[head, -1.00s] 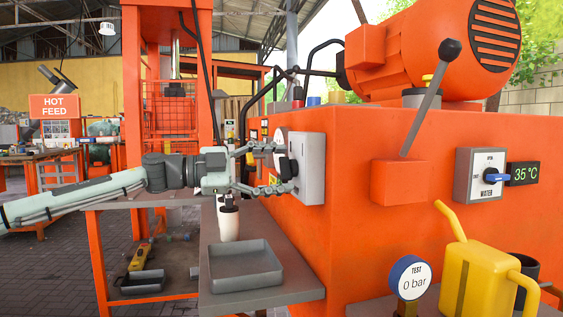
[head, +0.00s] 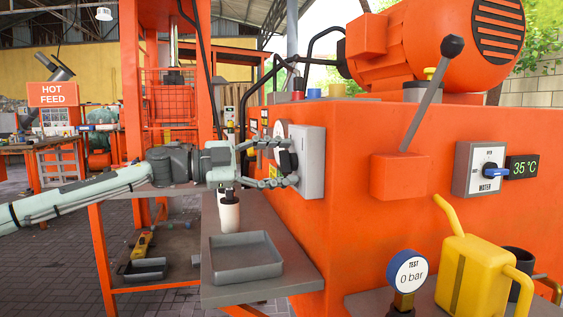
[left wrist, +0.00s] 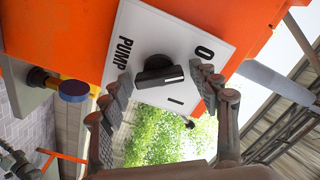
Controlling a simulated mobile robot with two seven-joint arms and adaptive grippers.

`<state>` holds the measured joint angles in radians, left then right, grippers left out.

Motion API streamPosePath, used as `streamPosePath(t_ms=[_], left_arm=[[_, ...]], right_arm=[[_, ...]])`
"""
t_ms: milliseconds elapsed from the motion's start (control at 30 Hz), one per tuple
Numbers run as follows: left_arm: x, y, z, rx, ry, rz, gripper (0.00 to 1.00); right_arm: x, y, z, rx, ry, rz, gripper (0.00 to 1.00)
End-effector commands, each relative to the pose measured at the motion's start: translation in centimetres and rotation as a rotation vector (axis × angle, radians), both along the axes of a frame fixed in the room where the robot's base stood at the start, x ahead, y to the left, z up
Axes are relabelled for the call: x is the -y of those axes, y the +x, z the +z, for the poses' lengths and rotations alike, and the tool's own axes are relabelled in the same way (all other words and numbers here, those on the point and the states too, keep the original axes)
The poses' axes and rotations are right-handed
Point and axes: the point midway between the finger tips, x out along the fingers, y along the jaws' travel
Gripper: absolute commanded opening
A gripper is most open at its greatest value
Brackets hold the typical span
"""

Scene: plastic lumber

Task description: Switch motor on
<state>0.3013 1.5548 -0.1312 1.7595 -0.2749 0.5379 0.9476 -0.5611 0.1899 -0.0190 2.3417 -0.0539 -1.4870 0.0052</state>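A pale switch panel (head: 312,160) is on the left face of the orange machine. In the left wrist view the panel (left wrist: 140,33) reads PUMP, O and I. Its black rotary knob (left wrist: 160,75) has a white mark on its right end, lying between the O and the I. My left gripper (head: 277,162) is at the panel, its fingers open on either side of the knob. In the left wrist view the gripper (left wrist: 160,88) shows visible gaps between fingers and knob. The large orange motor (head: 425,45) sits on top of the machine. My right gripper is not in view.
A lever (head: 432,95) and a switch panel with a blue handle (head: 464,170) are on the machine's front. A grey tray (head: 242,258) and white bottle (head: 229,212) are under my left arm.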

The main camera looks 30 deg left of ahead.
Motion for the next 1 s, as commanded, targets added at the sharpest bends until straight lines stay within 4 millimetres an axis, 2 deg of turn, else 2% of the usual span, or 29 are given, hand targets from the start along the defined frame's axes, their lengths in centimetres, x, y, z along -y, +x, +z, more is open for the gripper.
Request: streamPosePath(t_ms=[33,333,667,1000], left_arm=[[0.0,0.0,0.0,0.000,0.000,0.000,0.52],[0.0,0.0,0.0,0.000,0.000,0.000,0.15],[0.0,0.0,-0.1,0.033,0.039,0.000,0.15],[0.1,-0.1,-0.2,0.189,0.221,-0.001,0.15]], right_arm=[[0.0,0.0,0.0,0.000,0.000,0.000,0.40],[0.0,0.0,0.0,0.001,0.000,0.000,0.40],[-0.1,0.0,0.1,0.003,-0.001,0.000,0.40],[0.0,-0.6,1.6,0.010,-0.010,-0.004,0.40]])
